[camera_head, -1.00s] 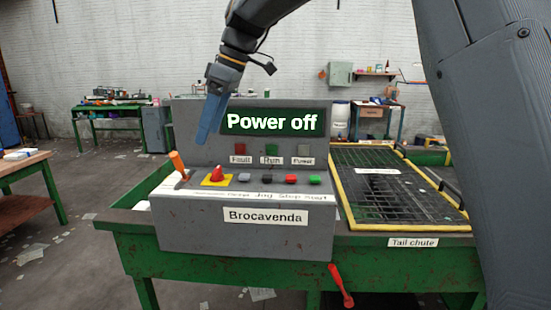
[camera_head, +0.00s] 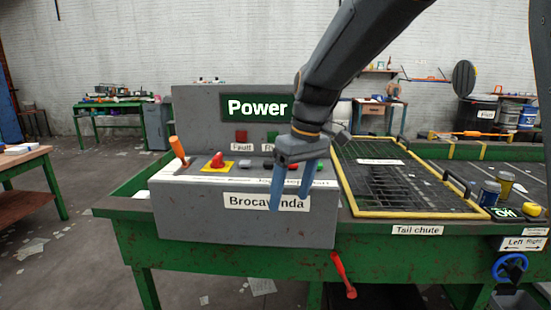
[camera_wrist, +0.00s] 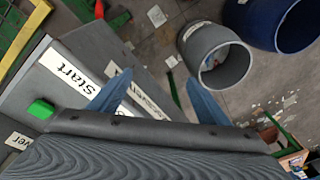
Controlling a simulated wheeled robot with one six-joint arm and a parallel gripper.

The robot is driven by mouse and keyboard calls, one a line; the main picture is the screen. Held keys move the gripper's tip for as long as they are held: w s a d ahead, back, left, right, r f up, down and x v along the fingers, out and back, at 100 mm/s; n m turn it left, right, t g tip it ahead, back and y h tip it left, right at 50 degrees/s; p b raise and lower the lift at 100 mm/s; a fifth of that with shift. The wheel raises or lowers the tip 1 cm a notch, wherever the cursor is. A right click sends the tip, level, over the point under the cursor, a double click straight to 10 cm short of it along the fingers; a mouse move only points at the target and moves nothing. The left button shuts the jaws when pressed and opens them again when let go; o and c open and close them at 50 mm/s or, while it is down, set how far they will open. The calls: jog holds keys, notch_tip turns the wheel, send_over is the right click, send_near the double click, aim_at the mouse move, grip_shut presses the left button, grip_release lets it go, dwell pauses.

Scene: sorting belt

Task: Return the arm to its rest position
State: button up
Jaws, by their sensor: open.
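My gripper (camera_head: 291,190) hangs from my arm in front of the grey control box, its two blue fingers apart and pointing down, with nothing between them. In the wrist view my gripper (camera_wrist: 138,92) also shows its blue fingers spread and empty. The control box (camera_head: 190,225) carries the label "Brocavenda", an orange lever (camera_head: 178,150), a red knob on a yellow plate (camera_head: 217,161) and a row of buttons. Its green display (camera_head: 256,107) reads "Power"; my arm hides the rest. In the wrist view a green button (camera_wrist: 41,109) lies beside the "Start" label.
The tail chute grating (camera_head: 375,175) with its yellow frame is right of the box. A red lever (camera_head: 343,273) hangs below the table edge.

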jog(key=s+d+f+m+h+b, duration=0.1)
jog(key=s+d+f+m, duration=0.3)
jog(key=s+d+f, duration=0.4)
jog(key=s+d+f+m+h+b, duration=0.1)
jog(key=s+d+f+m+b, duration=0.2)
jog(key=s+d+f, duration=0.4)
jog(key=s+f+m, duration=0.1)
jog(key=s+f, duration=0.2)
jog(key=f, duration=0.1)
jog(key=shift+s+d+f+m+g+b, duration=0.3)
jog(key=shift+s+d+f+g+b, duration=0.05)
jog(key=shift+s+f+g+b, duration=0.05)
